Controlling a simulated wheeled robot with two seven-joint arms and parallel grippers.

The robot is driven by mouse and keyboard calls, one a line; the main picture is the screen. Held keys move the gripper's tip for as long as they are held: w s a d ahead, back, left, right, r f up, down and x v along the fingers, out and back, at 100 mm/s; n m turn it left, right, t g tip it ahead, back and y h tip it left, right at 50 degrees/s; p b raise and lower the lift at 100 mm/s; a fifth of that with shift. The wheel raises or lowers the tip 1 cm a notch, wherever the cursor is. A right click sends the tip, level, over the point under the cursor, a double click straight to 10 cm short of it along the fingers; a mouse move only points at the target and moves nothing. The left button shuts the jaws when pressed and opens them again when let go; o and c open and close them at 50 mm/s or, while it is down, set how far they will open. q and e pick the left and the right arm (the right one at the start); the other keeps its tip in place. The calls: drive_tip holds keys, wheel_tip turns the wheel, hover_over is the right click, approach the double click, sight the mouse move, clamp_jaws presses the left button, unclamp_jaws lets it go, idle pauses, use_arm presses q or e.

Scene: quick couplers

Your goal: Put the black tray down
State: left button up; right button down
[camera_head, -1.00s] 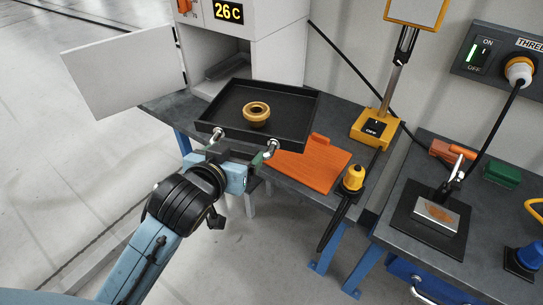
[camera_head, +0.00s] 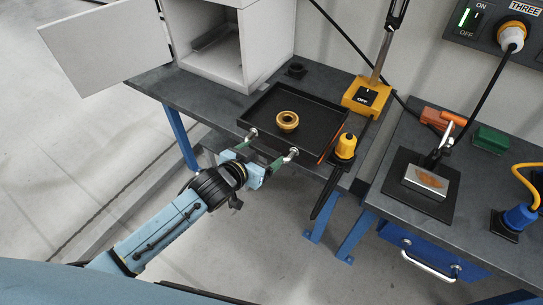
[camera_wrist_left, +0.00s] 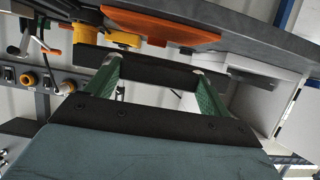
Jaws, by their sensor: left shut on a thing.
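The black tray (camera_head: 322,118) is a shallow square tray with a brass ring (camera_head: 288,121) lying in it. It is over the right part of the left table, covering most of the orange board (camera_head: 331,146). I cannot tell whether it touches the board or hangs just above it. My left gripper (camera_head: 272,143) is at the tray's near side, shut on it, its two fingertips at the near wall. In the left wrist view the tray's dark edge (camera_wrist_left: 150,69) spans between the green fingers (camera_wrist_left: 152,85). My right gripper is out of view.
A white cabinet (camera_head: 270,40) with an open door stands behind left. A small black ring (camera_head: 296,70) sits behind the tray. A yellow switch base (camera_head: 367,97) and a yellow-topped tool (camera_head: 345,146) are close on the right. The table's left part is clear.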

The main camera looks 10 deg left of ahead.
use_arm(q)
drive_tip(key=shift+f+b, duration=0.6)
drive_tip(key=shift+f, duration=2.35)
drive_tip(key=o, duration=1)
drive_tip(key=shift+f, duration=0.1)
drive_tip(key=p+v, duration=0.2)
drive_tip(key=v, duration=1)
